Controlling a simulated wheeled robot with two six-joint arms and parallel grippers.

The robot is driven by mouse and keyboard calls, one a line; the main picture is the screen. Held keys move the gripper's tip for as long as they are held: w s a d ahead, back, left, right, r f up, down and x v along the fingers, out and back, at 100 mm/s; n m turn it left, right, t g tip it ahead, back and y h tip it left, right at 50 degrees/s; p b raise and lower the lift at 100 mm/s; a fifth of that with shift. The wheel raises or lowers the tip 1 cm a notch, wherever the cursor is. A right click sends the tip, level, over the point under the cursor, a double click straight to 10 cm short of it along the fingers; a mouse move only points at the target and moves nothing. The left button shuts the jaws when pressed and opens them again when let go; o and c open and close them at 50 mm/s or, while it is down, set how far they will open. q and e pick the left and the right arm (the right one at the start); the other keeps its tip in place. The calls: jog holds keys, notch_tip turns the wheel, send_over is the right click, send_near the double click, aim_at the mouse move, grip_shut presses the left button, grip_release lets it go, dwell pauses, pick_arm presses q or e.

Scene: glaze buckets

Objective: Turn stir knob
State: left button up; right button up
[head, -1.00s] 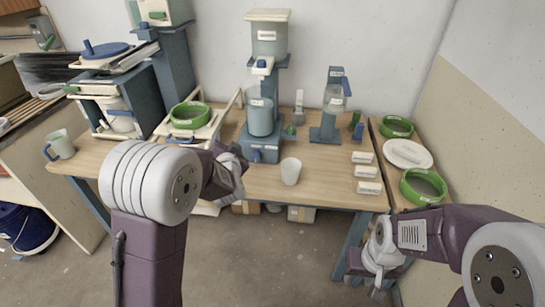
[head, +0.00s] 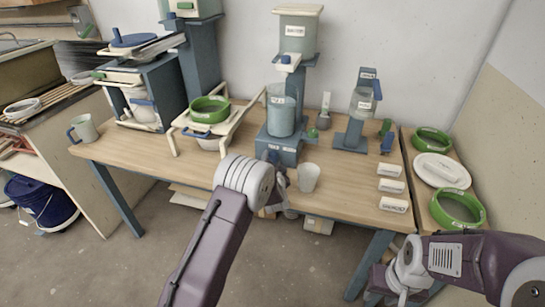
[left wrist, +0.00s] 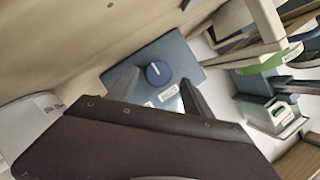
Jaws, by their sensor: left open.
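The stir knob (left wrist: 158,72) is a round, dark blue dial with a white pointer line. It sits on a blue-grey base (left wrist: 185,58) with a white label beside it. In the head view, that base (head: 292,155) stands near the table's front edge with a blue beaker (head: 281,115) on it. My left gripper (left wrist: 159,82) is open, its two fingers on either side of the knob in the picture; I cannot tell whether they touch it. In the head view my left arm partly hides this gripper (head: 277,170). My right gripper (head: 376,289) is low at right, its fingers unclear.
A white cup (head: 308,178) stands close right of the base. A green ring (head: 209,109) on a cream frame is to the left. Several white labelled blocks (head: 391,187) lie at the table's right. A blue stand (head: 358,115) is at the back right.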

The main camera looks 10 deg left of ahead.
pick_arm(q)
jog(key=shift+w+a+p, duration=0.15)
jog(key=shift+w+p, duration=0.65)
jog(key=shift+p, duration=3.6)
jog(key=shift+f+p, duration=0.3)
jog(key=shift+p, duration=0.15)
jog(key=shift+f, duration=0.15)
grip_shut()
